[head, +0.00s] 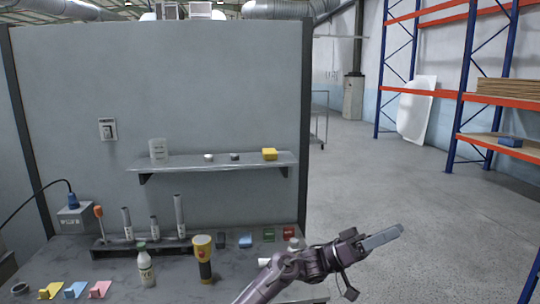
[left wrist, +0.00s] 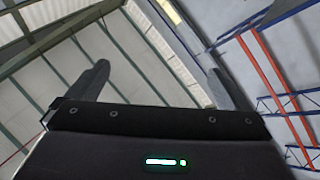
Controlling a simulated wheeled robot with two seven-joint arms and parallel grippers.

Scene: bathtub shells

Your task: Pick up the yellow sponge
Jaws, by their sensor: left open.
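A small yellow block (head: 270,154), which looks like the yellow sponge, sits at the right end of the grey wall shelf (head: 215,163). My left gripper (head: 385,238) is to the right of the workbench and lower than the shelf in the head view, well apart from the block. Its fingers point right and slightly up. In the left wrist view the left gripper (left wrist: 155,72) is open with nothing between its fingers, and the ceiling shows behind them. My right gripper is not in view.
The bench (head: 120,270) holds a white bottle (head: 146,268), a yellow-and-black tool (head: 204,258), a rack with upright tubes (head: 140,246) and several small coloured items. A clear cup (head: 158,150) and two small round things share the shelf. Open floor (head: 400,180) lies to the right.

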